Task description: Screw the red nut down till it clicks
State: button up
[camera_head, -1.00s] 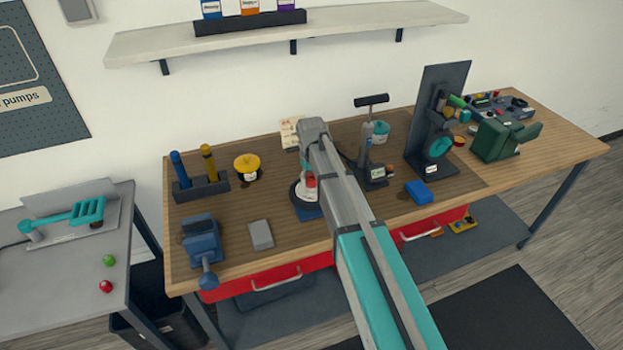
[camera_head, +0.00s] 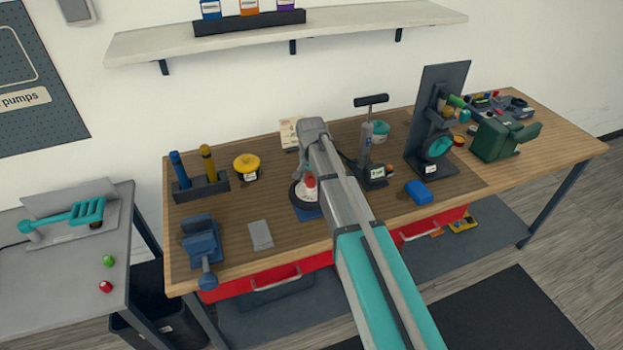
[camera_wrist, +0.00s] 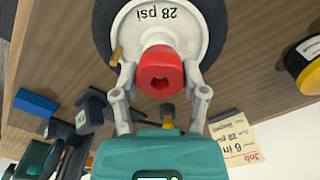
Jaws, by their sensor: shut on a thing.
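The red nut (camera_wrist: 160,62) sits at the middle of the white wheel hub (camera_wrist: 196,22), which is marked "28 psi" and ringed by a black tyre (camera_wrist: 102,30). My gripper (camera_wrist: 160,84) has its two grey fingers closed on opposite sides of the nut. A dark hole shows in the nut's near face. A small brass valve stem (camera_wrist: 116,57) stands beside it on the hub. In the head view the nut (camera_head: 310,183) and the wheel on its blue base (camera_head: 309,212) show partly beside my arm. The nut's thread is hidden.
A yellow-capped jar (camera_head: 246,162) stands left of the wheel. A job card (camera_head: 289,132) is behind it. A black pump (camera_head: 372,150) and a blue block (camera_head: 418,190) are on the right. A blue vise (camera_head: 202,243) and a flat grey block (camera_head: 260,235) are at the front left.

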jog(key=shift+a+m, duration=0.1)
jog(key=shift+m, duration=1.8)
jog(key=o, duration=1.2)
jog(key=shift+n, duration=0.4)
